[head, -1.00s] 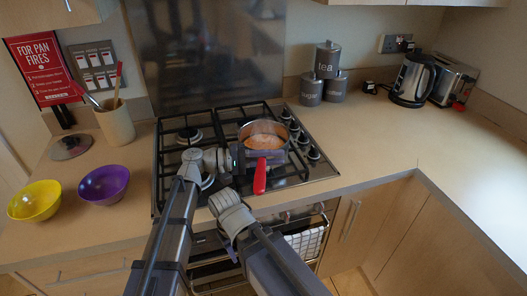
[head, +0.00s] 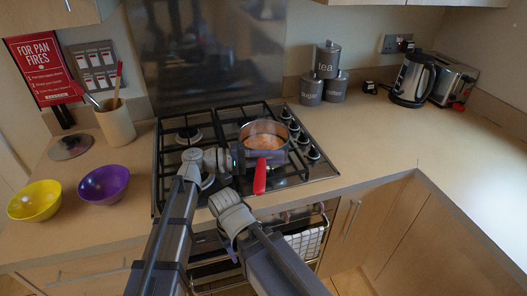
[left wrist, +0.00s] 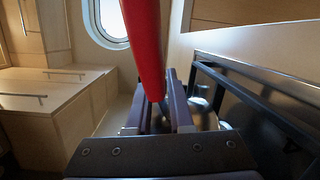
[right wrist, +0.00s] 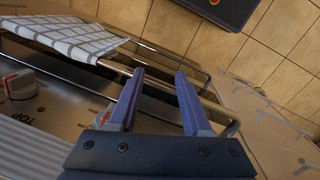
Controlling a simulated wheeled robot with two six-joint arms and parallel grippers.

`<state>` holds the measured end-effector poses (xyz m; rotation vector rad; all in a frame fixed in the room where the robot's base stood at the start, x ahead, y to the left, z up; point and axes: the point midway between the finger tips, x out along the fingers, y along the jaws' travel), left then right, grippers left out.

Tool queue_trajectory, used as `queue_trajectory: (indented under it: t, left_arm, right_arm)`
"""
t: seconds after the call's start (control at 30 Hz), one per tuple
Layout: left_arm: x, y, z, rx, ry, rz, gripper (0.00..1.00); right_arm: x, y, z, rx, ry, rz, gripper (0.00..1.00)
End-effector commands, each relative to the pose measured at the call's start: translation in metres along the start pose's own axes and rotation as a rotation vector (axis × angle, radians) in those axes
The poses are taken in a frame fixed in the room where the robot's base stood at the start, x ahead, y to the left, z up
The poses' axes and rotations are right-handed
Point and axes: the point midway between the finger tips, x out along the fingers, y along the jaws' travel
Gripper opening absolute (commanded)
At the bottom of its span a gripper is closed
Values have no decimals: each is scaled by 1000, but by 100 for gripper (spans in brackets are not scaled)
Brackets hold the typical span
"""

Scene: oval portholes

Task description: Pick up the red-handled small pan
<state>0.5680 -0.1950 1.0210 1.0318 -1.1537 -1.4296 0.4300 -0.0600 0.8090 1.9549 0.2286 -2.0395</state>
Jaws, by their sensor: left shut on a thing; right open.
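The small pan (head: 263,131) has a metal body, orange-brown contents and a red handle (head: 260,178) pointing toward me over the hob's front edge. It is at the hob's front right; I cannot tell whether it touches the grate. My left gripper (head: 262,153) reaches in from the left and is shut on the pan's handle close to the body. The red handle (left wrist: 146,45) rises between the fingers (left wrist: 160,105) in the left wrist view. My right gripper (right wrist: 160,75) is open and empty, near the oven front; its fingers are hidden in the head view.
The black-grated hob (head: 190,150) surrounds the pan. A purple bowl (head: 104,185), a yellow bowl (head: 35,201) and a utensil pot (head: 116,125) stand left. Canisters (head: 326,60) stand behind, a kettle (head: 412,80) at back right. A checked towel (right wrist: 70,35) hangs on the oven rail.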

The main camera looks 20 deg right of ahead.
Motion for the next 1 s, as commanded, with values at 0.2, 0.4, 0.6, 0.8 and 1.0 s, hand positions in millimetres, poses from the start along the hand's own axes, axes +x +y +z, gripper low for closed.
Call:
queue_trajectory:
  t: [0.2,0.4,0.6,0.8,1.0]
  left_arm:
    - [0,1,0,2,0,2,0]
    - [0,2,0,1,0,2,0]
    - [0,13,2,2,0,3,0]
    - [-1,33,6,2,0,3,0]
    - [-2,60,11,2,0,4,0]
  right_arm:
    - [0,0,0,0,0,0,49]
    - [-2,0,0,0,0,0,49]
    - [-12,1,1,0,0,0,49]
    - [-33,3,2,0,0,0,49]
    - [-60,6,4,0,0,0,49]
